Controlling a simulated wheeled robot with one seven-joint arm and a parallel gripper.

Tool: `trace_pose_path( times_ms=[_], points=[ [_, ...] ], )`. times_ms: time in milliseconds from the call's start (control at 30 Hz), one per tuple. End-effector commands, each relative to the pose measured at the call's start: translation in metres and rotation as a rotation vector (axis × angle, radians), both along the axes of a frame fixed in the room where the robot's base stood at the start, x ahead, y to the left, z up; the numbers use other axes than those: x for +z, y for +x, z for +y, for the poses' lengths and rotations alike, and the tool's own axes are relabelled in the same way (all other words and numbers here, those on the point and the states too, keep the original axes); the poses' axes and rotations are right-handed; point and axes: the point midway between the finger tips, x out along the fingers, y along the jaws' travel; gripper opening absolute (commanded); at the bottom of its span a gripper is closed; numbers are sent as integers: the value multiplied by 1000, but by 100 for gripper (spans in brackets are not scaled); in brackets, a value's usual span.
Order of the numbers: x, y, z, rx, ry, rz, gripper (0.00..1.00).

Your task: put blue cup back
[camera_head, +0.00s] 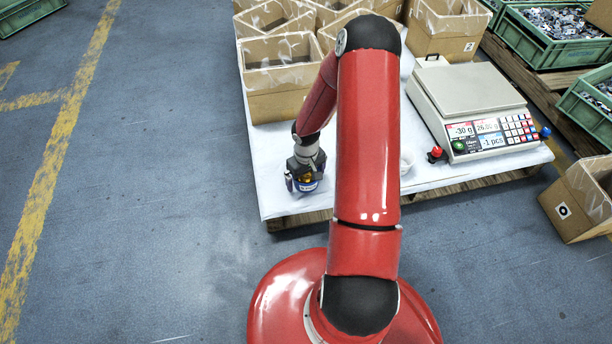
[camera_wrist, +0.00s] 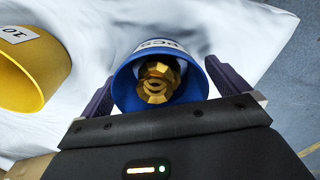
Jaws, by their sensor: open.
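The blue cup (camera_wrist: 130,88) stands on the white-covered table (camera_head: 272,206), near its front left edge. It has a white label and holds gold-coloured metal parts (camera_wrist: 159,83). My gripper (camera_wrist: 160,88) is open, with one dark finger on each side of the cup. In the wrist view a gap shows at the left finger; at the right I cannot tell whether it touches. In the head view my gripper (camera_head: 305,180) is low at the table, and the blue cup (camera_head: 309,186) shows partly beneath it.
A yellow cup (camera_wrist: 40,65) lies to the left in the wrist view. A weighing scale (camera_head: 470,105) stands on the table's right side, reading -30 g. Cardboard boxes (camera_head: 280,80) fill the back.

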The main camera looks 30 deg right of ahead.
Motion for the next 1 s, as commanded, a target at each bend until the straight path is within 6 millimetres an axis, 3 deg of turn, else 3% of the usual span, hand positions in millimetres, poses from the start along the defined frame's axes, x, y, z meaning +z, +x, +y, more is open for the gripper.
trace_pose_path(
  times_ms=[233, 600, 900, 1000],
  points=[
    [16, 1, -1, -1, -2, -2, 100],
    [94, 0, -1, -1, -2, -3, 100],
    [127, 0, 0, 2, -8, -3, 100],
    [150, -1, 2, 5, -42, -12, 100]
  ],
)
